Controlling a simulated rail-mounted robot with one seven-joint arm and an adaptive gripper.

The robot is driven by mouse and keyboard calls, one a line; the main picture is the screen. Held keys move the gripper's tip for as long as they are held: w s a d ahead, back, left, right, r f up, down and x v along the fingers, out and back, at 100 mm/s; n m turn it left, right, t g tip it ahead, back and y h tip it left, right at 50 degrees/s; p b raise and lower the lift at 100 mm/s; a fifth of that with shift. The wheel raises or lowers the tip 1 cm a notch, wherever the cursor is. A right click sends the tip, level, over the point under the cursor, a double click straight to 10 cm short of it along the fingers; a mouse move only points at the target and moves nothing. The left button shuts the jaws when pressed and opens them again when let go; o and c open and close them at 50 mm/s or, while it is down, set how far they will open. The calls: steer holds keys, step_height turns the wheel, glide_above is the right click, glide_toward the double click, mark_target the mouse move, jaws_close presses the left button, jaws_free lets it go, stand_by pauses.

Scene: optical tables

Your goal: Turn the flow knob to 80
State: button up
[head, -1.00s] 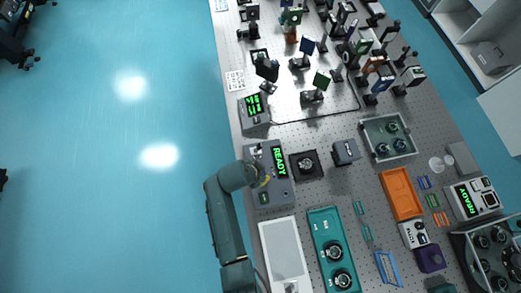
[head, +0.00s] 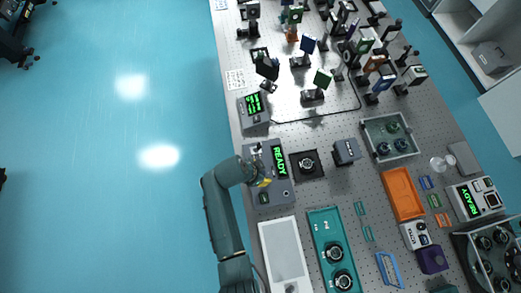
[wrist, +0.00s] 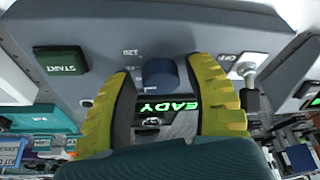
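The flow knob (wrist: 160,75) is a dark blue cylinder on the sloped grey face of a device; a "120" mark shows beside it in the wrist view. My gripper (wrist: 158,66) has yellow fingers, one on each side of the knob, with visible gaps between fingers and knob. It is open and holds nothing. The knob's pointer and exact setting cannot be read. In the head view the grey device (head: 263,199) has a green READY display (head: 279,158), and my gripper (head: 264,183) is over it, hiding the knob.
On the same face, a dark green START button (wrist: 61,60) is left of the knob and a toggle switch (wrist: 247,72) by an OFF mark is close to the right finger. A black stage (head: 306,165), white tray (head: 264,240) and teal tray (head: 316,222) stand nearby.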

steer(key=shift+o, duration=0.3)
steer(key=shift+r, duration=0.15)
steer(key=shift+a+r, duration=0.2)
steer(key=shift+r, duration=0.15)
steer(key=v, duration=1.1)
steer(key=shift+s, duration=0.2)
